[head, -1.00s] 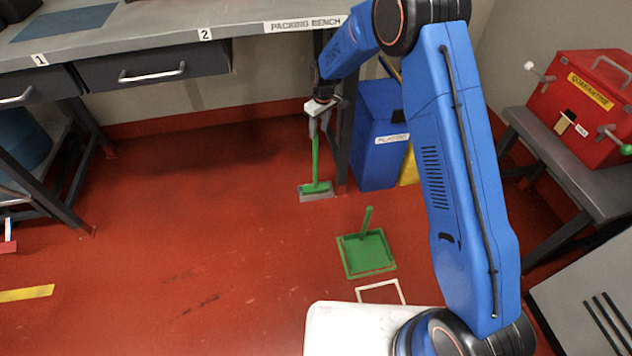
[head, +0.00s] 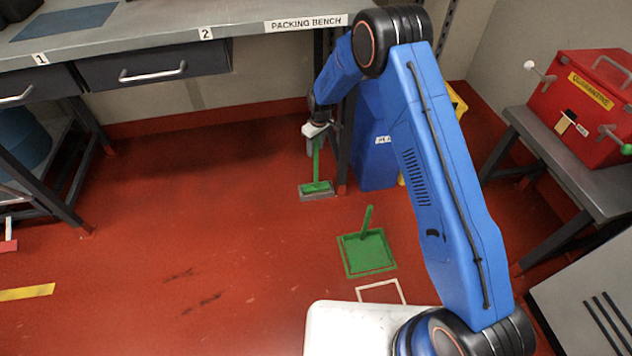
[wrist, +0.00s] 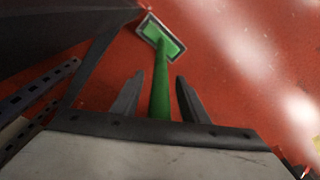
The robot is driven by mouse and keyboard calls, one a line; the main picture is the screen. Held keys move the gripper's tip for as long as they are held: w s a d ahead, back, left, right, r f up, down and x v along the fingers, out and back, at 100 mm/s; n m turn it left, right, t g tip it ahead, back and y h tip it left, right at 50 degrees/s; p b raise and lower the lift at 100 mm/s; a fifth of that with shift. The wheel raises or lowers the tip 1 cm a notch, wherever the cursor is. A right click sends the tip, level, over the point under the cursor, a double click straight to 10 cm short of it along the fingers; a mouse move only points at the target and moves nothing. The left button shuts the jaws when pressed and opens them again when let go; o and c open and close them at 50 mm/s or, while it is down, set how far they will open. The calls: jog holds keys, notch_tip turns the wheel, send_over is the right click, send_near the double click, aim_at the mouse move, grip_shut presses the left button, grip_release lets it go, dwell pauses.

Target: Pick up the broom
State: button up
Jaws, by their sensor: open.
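The green broom (head: 317,187) stands upright on the red floor beside the bench leg, its head down on a grey-edged patch. In the wrist view its green handle (wrist: 160,88) runs up between the two fingers of my gripper (wrist: 154,97). The fingers are apart, with a gap visible on each side of the handle. In the head view my gripper (head: 313,140) is low over the upper handle, and its body hides the handle's top.
The packing bench (head: 240,38) overhangs behind, with its dark leg (head: 345,150) close by. A blue bin (head: 374,160) stands just right of the broom. A green dustpan (head: 366,252) lies in front.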

jog(key=shift+f, duration=0.45)
grip_shut()
jog(key=shift+r, duration=0.15)
